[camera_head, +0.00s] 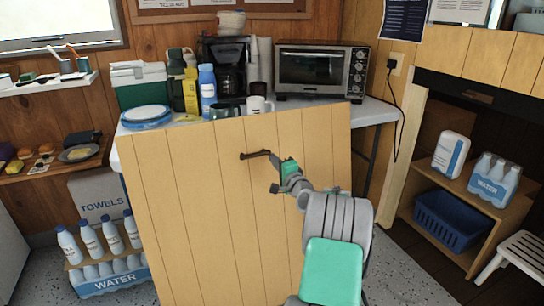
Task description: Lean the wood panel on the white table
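The wood panel (205,205) is a large light-yellow board with vertical grooves and a dark handle (256,155) near its upper middle. It stands upright in front of the white table (376,112), slightly tilted in the picture, its top edge near the height of the tabletop. I cannot tell whether the panel touches the table. My gripper (273,174) is in front of the panel, at the right end of the handle. Its small fingers overlap the handle in view, so their grip is unclear. My arm hides the panel's lower right part.
On the table stand a green cooler (139,86), bottles, a coffee maker (226,66), mugs and a toaster oven (322,70). Water bottle packs (108,278) are at lower left. A shelf unit with a blue crate (450,222) and a white stool (522,250) are at right.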

